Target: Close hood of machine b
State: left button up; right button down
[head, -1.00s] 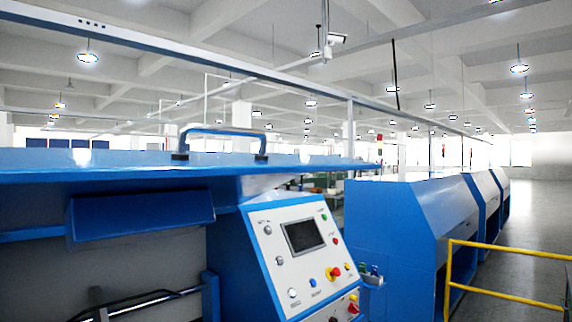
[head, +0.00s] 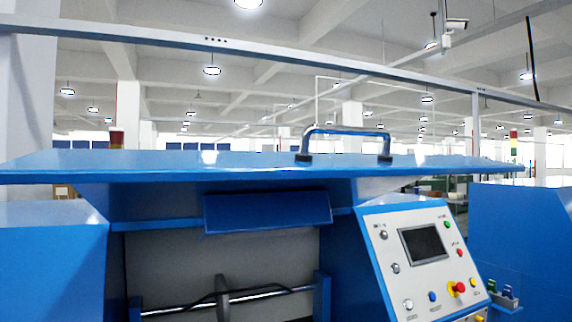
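A blue machine stands straight ahead in the head view. Its hood (head: 245,166) is a wide blue panel raised above an open bay (head: 180,262). A blue bar handle (head: 347,132) with dark feet stands on the hood's top, right of the middle. A blue box-shaped part (head: 267,211) sits under the hood. A dark rod or cable and a light bar cross the bay low down. No label shows whether this is machine b. Neither of my grippers is in view.
A control panel (head: 424,250) with a screen and buttons slopes at the machine's right. Another blue machine (head: 525,235) stands beyond it at the right edge. A blue housing (head: 48,250) is at the lower left. A metal rail (head: 300,58) runs overhead.

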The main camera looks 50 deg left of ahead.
aim_at(231, 195)
jog(key=u, duration=0.5)
jog(key=i, duration=0.45)
jog(key=k, duration=0.45)
jog(key=u, duration=0.15)
